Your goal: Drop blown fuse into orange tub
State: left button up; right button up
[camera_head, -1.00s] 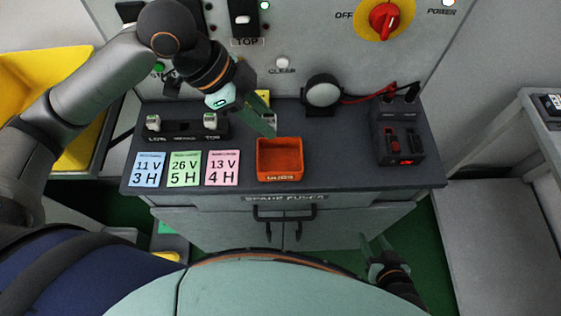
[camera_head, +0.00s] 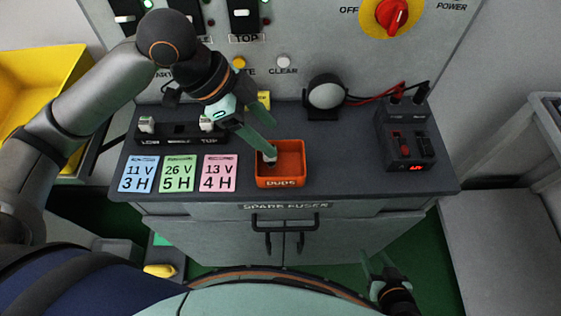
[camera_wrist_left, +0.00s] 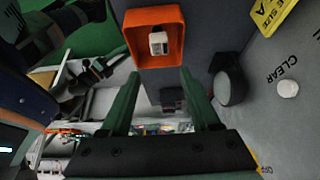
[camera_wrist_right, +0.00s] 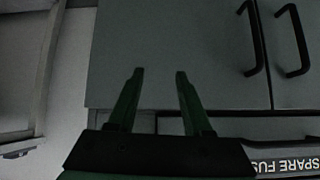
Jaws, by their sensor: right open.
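The orange tub (camera_head: 281,182), labelled DUDS, stands on the dark bench top. A small pale fuse with a dark end (camera_head: 270,157) shows within its left part. In the left wrist view the fuse (camera_wrist_left: 158,43) lies inside the outline of the tub (camera_wrist_left: 155,16); I cannot tell whether it rests on the floor of the tub. My left gripper (camera_head: 272,138) is over the tub's back left side, its fingers apart and nothing between them. My right gripper (camera_head: 380,268) is open and empty, low in front of the cabinet.
A black holder (camera_head: 180,137) with two fuses stands left of the tub, behind three coloured cards (camera_head: 178,173). A round grey-faced device (camera_head: 326,94) and a tester with red leads (camera_head: 405,145) stand to the right. The bench between tub and tester is clear.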

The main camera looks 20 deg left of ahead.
pick_arm(q)
jog(key=p+v, duration=0.2)
jog(key=v, duration=1)
jog(key=shift+r, duration=0.2)
